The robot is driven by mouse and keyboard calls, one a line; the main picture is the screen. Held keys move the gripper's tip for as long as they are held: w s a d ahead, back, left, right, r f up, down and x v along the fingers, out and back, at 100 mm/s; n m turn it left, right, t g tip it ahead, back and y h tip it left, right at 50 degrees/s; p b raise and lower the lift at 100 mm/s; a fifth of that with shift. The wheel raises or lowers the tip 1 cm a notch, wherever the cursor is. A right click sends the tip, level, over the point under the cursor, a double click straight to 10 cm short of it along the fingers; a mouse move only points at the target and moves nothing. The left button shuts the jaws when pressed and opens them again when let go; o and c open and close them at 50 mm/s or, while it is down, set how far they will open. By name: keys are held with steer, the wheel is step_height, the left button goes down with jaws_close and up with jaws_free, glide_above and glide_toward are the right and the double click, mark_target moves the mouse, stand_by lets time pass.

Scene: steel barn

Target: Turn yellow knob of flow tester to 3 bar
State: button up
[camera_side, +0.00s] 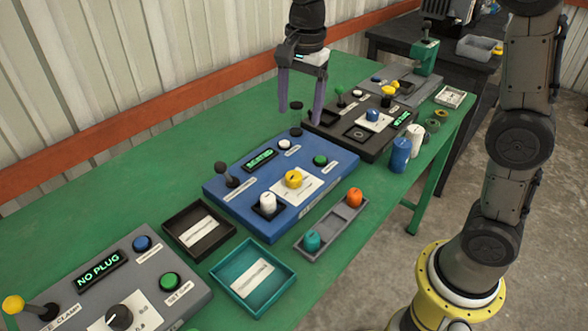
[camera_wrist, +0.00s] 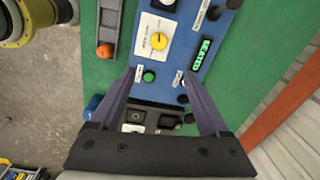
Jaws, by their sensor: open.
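The yellow knob (camera_side: 293,179) sits on a white scale plate on the blue tester panel (camera_side: 228,192). In the wrist view the yellow knob (camera_wrist: 159,41) is upper middle, beyond my fingertips; its scale marks are too small to read. The panel's display (camera_side: 261,160) shows green text like "SEATED". My gripper (camera_side: 300,115) is open and empty, pointing down above the far end of the blue panel, apart from the knob. In the wrist view my gripper (camera_wrist: 158,76) has its two purple fingers spread on either side of the green button (camera_wrist: 149,76).
The blue panel also carries a black lever (camera_side: 229,178) and a white plug (camera_side: 267,203). A black panel (camera_side: 345,128) stands behind it, with blue and white cylinders (camera_side: 400,155) beside it. A grey tray (camera_side: 333,222) holds orange and teal pieces. Green table shows free along the wall.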

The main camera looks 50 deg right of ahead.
mark_target(294, 175)
steer(key=shift+g, duration=0.4)
steer(key=f, duration=1.1)
steer(key=w+f, duration=0.1)
steer(key=f, duration=0.5)
steer(key=shift+a, duration=0.25)
jaws_close()
